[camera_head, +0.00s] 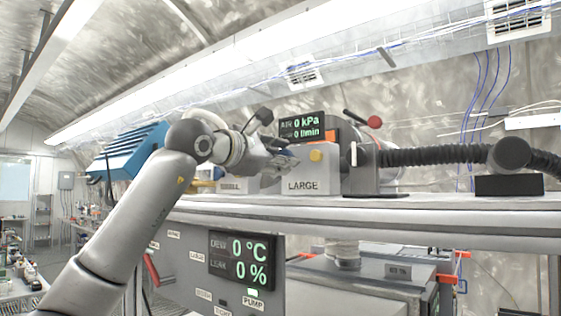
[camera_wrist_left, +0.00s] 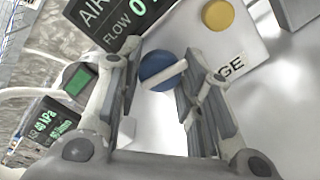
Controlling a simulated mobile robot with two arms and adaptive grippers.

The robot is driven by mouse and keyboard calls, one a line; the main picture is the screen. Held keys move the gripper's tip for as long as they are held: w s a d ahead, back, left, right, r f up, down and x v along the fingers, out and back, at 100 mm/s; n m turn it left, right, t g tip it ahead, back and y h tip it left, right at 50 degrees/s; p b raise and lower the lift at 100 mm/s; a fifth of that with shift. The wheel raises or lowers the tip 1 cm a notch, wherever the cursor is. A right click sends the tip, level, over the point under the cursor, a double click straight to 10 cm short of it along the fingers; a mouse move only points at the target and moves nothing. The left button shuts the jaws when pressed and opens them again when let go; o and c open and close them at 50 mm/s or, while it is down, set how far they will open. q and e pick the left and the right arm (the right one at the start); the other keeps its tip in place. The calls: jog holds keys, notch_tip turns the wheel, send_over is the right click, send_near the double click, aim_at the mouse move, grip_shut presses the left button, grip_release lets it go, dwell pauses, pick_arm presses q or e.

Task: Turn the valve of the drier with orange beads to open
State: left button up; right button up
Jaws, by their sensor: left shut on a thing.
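My left gripper (camera_head: 282,160) reaches in from the left to a white box (camera_head: 318,182) marked LARGE on the shelf. In the left wrist view, its fingers (camera_wrist_left: 160,78) are shut on the valve, a round blue knob (camera_wrist_left: 154,62) with a pale bar handle (camera_wrist_left: 165,76). The bar lies slantwise between the two fingers. In the head view the gripper hides this valve. A yellow knob (camera_head: 316,155) sits on the same box, and it also shows in the left wrist view (camera_wrist_left: 218,15). I cannot make out orange beads. My right gripper is not in view.
A display (camera_head: 302,127) reading 0 kPa and 0 l/min stands behind the box. A red-ended lever (camera_head: 374,122) and a black corrugated hose (camera_head: 435,155) are to the right. A lower panel (camera_head: 243,260) reads 0 °C and 0 %. The shelf front (camera_head: 430,205) is clear.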

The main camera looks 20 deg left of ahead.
pick_arm(q)
jog(key=n, duration=0.1)
jog(key=n+b, duration=0.1)
jog(key=n, duration=0.2)
jog(key=shift+w+f+n, duration=0.1)
jog(key=shift+f+n, duration=0.2)
jog(key=n+b, duration=0.2)
jog(key=n, duration=0.3)
jog(key=n+b, duration=0.1)
jog(key=n, duration=0.4)
jog(key=n+b, duration=0.1)
jog(key=n, duration=0.4)
jog(key=shift+b, duration=0.4)
